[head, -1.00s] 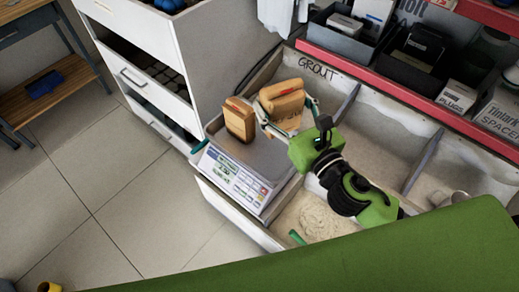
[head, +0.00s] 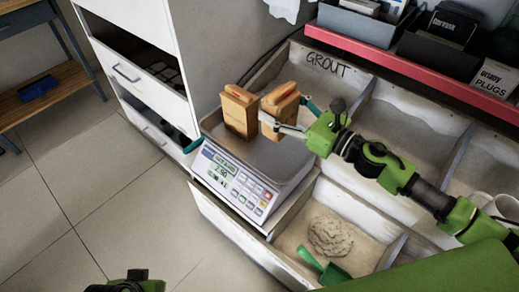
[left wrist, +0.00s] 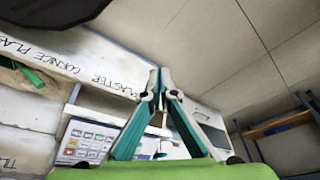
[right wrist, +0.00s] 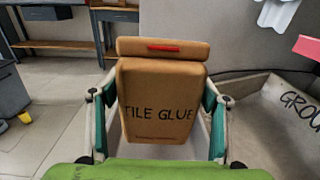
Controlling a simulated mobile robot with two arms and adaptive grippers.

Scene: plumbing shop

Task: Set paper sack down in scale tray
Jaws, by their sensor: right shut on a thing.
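My right gripper (head: 285,113) is shut on a brown paper sack (head: 283,103) with a red mark on top. In the right wrist view this sack (right wrist: 158,100) reads "TILE GLUE" and sits between the two fingers. In the head view it is nearly upright over the right back part of the metal scale tray (head: 268,160); I cannot tell whether its base touches. A similar sack (head: 239,112) stands on the tray just to its left. My left gripper (left wrist: 158,75) is empty, its fingertips together in the left wrist view.
The scale's panel with buttons (head: 232,183) faces front. Bins stand behind and right, one marked "GROUT", one with powder (head: 329,236) and a green scoop (head: 322,265). A white drawer cabinet (head: 137,75) is at left. The tray's front is bare.

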